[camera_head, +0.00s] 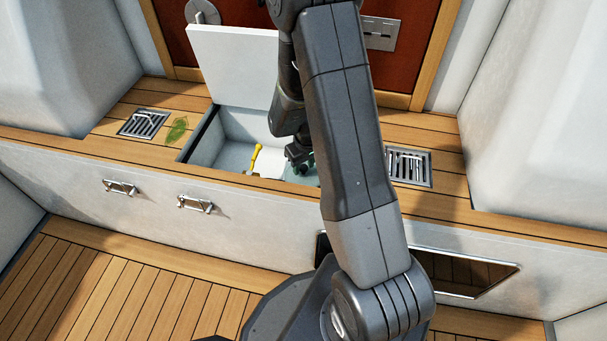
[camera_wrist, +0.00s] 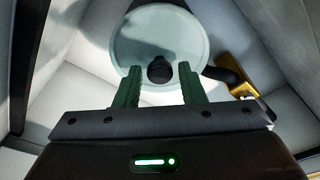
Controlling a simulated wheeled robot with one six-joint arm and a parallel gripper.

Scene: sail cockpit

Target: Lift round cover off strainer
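The round cover (camera_wrist: 138,35) is a pale, glassy disc with a dark knob (camera_wrist: 160,71) at its middle, seen in the wrist view inside the open locker. My gripper (camera_wrist: 160,72) has its two green fingers apart, one on each side of the knob. I cannot tell whether the fingers touch it. In the head view my gripper (camera_head: 298,163) reaches down into the locker, and my arm hides most of the cover. The strainer body under the cover is mostly hidden.
The locker (camera_head: 210,147) has a raised white lid (camera_head: 235,65) behind it. A yellow-handled valve (camera_head: 256,158) stands beside the cover, close to it in the wrist view (camera_wrist: 236,75). Metal grates (camera_head: 143,123) and a green leaf (camera_head: 177,129) lie on the wooden ledge.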

